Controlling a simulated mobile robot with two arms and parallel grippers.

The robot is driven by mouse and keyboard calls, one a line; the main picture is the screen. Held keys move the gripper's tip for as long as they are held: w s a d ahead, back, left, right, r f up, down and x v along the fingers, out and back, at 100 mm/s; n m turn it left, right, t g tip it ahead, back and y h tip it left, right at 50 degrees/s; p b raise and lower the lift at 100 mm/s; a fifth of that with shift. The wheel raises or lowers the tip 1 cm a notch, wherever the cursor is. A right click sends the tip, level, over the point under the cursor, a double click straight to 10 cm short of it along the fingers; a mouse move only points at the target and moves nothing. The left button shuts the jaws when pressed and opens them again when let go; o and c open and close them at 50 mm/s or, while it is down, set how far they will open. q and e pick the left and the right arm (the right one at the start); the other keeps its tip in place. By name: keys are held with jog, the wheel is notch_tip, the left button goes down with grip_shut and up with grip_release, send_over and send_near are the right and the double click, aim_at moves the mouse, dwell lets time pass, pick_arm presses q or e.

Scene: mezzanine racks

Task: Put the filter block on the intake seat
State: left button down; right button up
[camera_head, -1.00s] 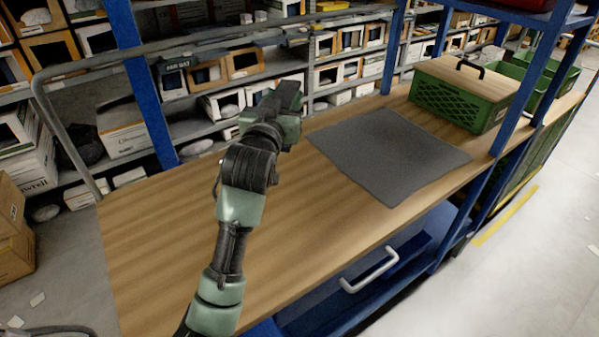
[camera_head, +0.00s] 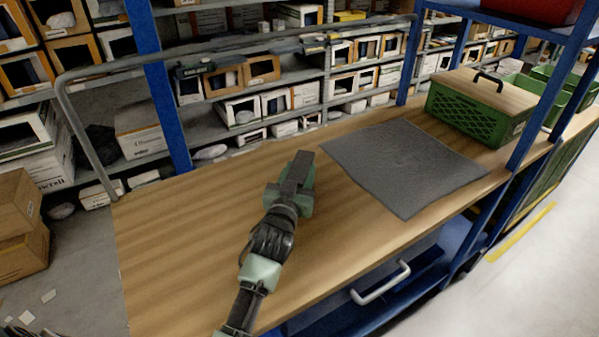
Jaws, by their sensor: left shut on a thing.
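My left gripper (camera_head: 299,168) is over the wooden worktop, to the left of the grey mat, pointing away from me. Its wrist and body cover the jaws from above. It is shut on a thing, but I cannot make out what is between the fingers. I cannot pick out a filter block or an intake seat in the head view. My right gripper is not in view.
The worktop (camera_head: 170,245) is bare on the left. A grey mat (camera_head: 400,165) lies on its right part. Behind it stands a green crate (camera_head: 470,113) with a handled wooden lid. Blue posts (camera_head: 158,85) and a rail flank the worktop. A drawer handle (camera_head: 380,284) sticks out in front.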

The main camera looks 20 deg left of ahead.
pick_arm(q)
jog(key=shift+f, duration=0.1)
jog(key=c, duration=0.8)
grip_release()
jog(key=shift+o, duration=0.2)
